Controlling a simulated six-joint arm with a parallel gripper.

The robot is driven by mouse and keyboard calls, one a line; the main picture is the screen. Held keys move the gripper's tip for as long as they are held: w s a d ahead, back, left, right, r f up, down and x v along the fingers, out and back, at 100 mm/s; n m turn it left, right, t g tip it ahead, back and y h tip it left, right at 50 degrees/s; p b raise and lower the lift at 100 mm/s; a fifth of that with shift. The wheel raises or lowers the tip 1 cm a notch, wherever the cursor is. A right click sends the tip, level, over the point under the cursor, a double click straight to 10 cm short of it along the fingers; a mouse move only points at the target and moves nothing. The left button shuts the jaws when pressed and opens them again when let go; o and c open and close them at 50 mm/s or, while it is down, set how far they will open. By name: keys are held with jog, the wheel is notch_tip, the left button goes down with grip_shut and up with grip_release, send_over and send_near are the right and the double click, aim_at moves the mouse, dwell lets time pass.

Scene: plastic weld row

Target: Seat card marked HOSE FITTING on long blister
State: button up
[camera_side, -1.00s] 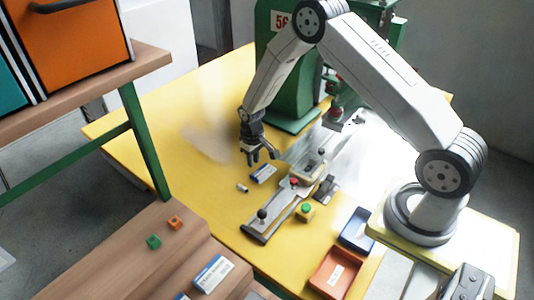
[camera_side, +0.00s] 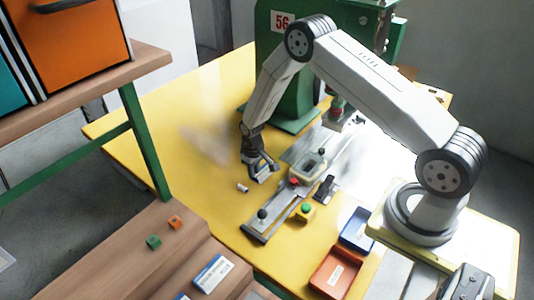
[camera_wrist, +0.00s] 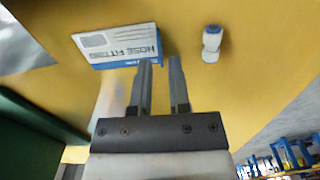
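The card marked HOSE FITTING (camera_wrist: 118,44), white with a blue edge, lies flat on the yellow table. In the side view this card (camera_side: 262,178) is partly hidden beneath my gripper (camera_side: 263,169). In the wrist view my gripper (camera_wrist: 162,62) has its two fingers apart with nothing between them, and the left fingertip is close to the card's lower right edge. Whether it touches the card I cannot tell. A pale blister-like piece (camera_side: 307,168) sits in the metal fixture right of my gripper; its length is hard to judge.
A small white fitting with a blue end (camera_wrist: 211,44) lies beside the card. The sliding fixture (camera_side: 268,222) has black knobs. A green button on a yellow box (camera_side: 305,212), a blue tray (camera_side: 357,232) and an orange tray (camera_side: 335,272) stand right. The green press (camera_side: 290,75) is behind.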

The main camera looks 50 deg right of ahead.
jog(key=shift+f, duration=1.25)
grip_shut()
jog(key=shift+r, duration=0.2)
jog(key=shift+r, duration=2.05)
jog(key=shift+s+d+r, duration=0.1)
